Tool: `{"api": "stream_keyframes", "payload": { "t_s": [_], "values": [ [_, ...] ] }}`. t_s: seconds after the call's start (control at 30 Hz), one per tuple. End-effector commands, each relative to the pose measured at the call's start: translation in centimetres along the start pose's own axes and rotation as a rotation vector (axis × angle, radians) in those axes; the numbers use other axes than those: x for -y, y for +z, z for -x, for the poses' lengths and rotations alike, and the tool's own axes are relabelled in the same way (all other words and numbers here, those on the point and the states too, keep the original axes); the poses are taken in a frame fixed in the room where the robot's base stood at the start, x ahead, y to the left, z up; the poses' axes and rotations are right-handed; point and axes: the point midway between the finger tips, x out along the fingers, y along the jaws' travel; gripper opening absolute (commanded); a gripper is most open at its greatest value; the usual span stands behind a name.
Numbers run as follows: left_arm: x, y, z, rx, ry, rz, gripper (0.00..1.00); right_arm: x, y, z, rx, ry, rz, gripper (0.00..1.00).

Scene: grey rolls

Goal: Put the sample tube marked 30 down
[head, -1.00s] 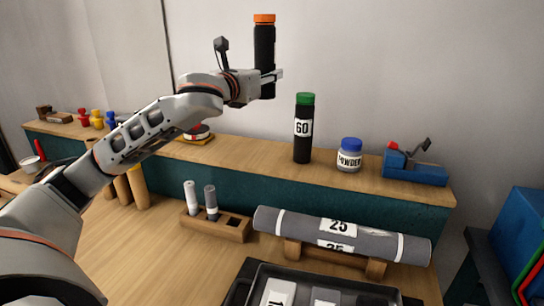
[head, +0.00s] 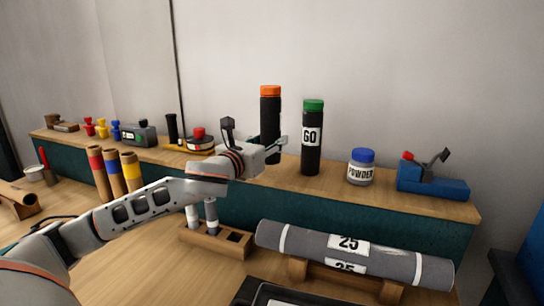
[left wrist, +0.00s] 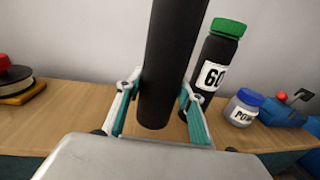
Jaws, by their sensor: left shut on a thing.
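A black tube with an orange cap (head: 270,115) stands upright in my left gripper (head: 274,150), which is shut around its lower part. No number shows on it, so I cannot read 30. In the left wrist view the tube (left wrist: 173,60) sits between the fingers of the left gripper (left wrist: 160,115), with its bottom end in view over the wooden shelf (left wrist: 65,115). I cannot tell whether the bottom touches the shelf. A black tube with a green cap, marked 60 (head: 311,150), stands just right of it. My right gripper is not in view.
A blue-lidded powder jar (head: 361,167) and a blue tool (head: 432,178) stand further right on the shelf. Below are a wooden tube rack (head: 215,240) and a grey roll marked 25 (head: 400,262).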

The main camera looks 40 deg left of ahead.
Motion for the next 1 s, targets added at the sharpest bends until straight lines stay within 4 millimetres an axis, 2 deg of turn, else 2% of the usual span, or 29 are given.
{"api": "stream_keyframes", "payload": {
  "t_s": [0.03,0.1,0.2,0.4,0.6,0.63,0.7,1.0],
  "values": [
    [0.1,-1.4,-0.1,-0.008,-0.001,-0.001,0.10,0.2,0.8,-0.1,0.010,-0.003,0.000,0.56],
    [0.1,-2.7,-0.1,-0.011,-0.001,-0.001,0.10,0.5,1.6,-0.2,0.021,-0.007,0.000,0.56],
    [0.1,-3.9,-0.1,-0.009,0.000,-0.001,0.10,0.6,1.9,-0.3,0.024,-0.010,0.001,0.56],
    [0.0,-3.6,0.0,-0.001,0.000,0.000,0.10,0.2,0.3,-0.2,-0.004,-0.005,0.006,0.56],
    [0.0,-3.9,0.0,-0.003,0.000,0.000,0.10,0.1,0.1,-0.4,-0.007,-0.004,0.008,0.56],
    [0.0,-3.9,0.0,-0.004,0.000,0.000,0.42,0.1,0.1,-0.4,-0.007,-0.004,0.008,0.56],
    [0.0,-3.9,0.0,-0.003,0.000,0.000,0.54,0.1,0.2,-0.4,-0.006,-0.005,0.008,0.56],
    [0.0,-3.9,0.0,-0.003,0.000,0.000,0.54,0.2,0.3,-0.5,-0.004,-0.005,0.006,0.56]
  ]
}}
